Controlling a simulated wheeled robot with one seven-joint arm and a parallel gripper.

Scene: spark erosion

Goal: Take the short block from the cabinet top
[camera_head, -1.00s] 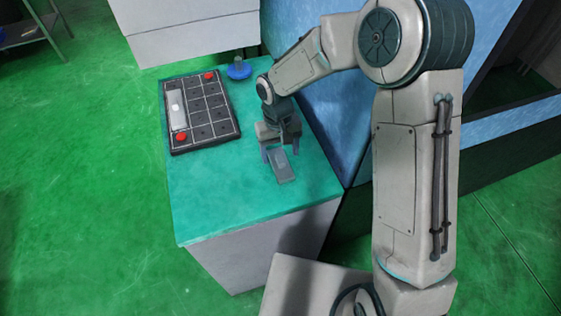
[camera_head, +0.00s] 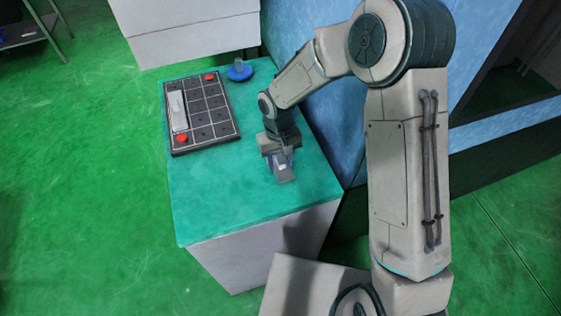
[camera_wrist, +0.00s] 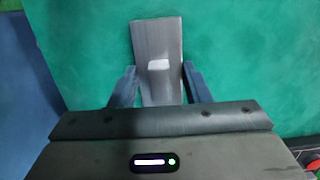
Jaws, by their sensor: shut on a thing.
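The short block (camera_head: 285,174) is a small grey block with a pale mark on its top face. It is on the green cabinet top (camera_head: 220,210), right of the middle. In the wrist view the block (camera_wrist: 158,50) lies lengthwise between the two fingers, its far end sticking out beyond the fingertips. My gripper (camera_head: 280,163) is shut on it, low at the cabinet top; the gripper also shows in the wrist view (camera_wrist: 158,85). Whether the block touches the surface is hard to tell.
A dark gridded tray (camera_head: 207,118) with a pale long block (camera_head: 178,111) and two red pieces (camera_head: 182,138) lies on the left of the cabinet top. A blue knobbed piece (camera_head: 239,71) stands at the back. A blue wall (camera_head: 320,125) rises close on the right. The front of the top is clear.

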